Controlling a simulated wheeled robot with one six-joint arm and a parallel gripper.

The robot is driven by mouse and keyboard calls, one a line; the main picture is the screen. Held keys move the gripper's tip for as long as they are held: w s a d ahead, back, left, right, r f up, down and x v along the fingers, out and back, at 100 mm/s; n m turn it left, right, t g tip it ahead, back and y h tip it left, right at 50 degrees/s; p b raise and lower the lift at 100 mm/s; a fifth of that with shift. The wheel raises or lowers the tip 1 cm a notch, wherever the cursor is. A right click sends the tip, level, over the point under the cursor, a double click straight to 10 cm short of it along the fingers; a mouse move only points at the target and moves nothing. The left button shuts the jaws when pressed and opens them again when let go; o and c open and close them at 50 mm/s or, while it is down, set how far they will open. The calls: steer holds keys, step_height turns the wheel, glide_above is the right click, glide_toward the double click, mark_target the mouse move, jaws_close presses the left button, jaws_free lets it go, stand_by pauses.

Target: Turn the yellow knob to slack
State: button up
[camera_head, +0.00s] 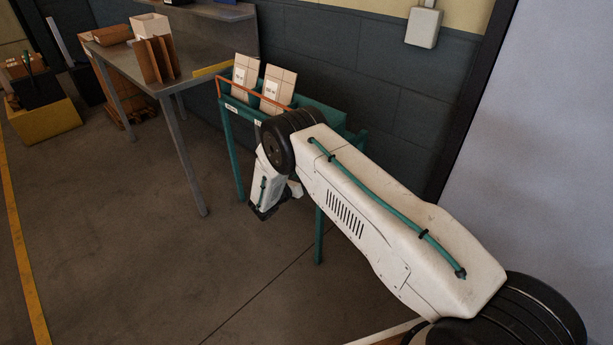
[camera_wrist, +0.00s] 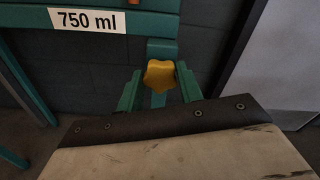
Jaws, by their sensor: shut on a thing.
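The yellow knob (camera_wrist: 160,75) is star-shaped and shows in the wrist view, below a teal rail (camera_wrist: 150,23) with a "750 ml" label (camera_wrist: 88,20). My gripper (camera_wrist: 160,83) has a teal finger on each side of the knob and is shut on it. The knob's turned position cannot be read from a mark. In the head view my arm hides the knob, and the fingertips cannot be made out. The teal stand (camera_head: 228,135) there is partly behind my arm.
Two cartons (camera_head: 278,88) stand in the teal stand behind an orange rail. A grey table (camera_head: 130,66) with a cardboard divider (camera_head: 157,60) is to the left. A dark wall is behind and a pale panel (camera_head: 550,130) is at the right. The floor at left front is clear.

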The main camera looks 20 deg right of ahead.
steer(key=o, duration=1)
steer(key=shift+a, duration=0.1)
steer(key=v, duration=0.7)
steer(key=shift+s+a, duration=0.25)
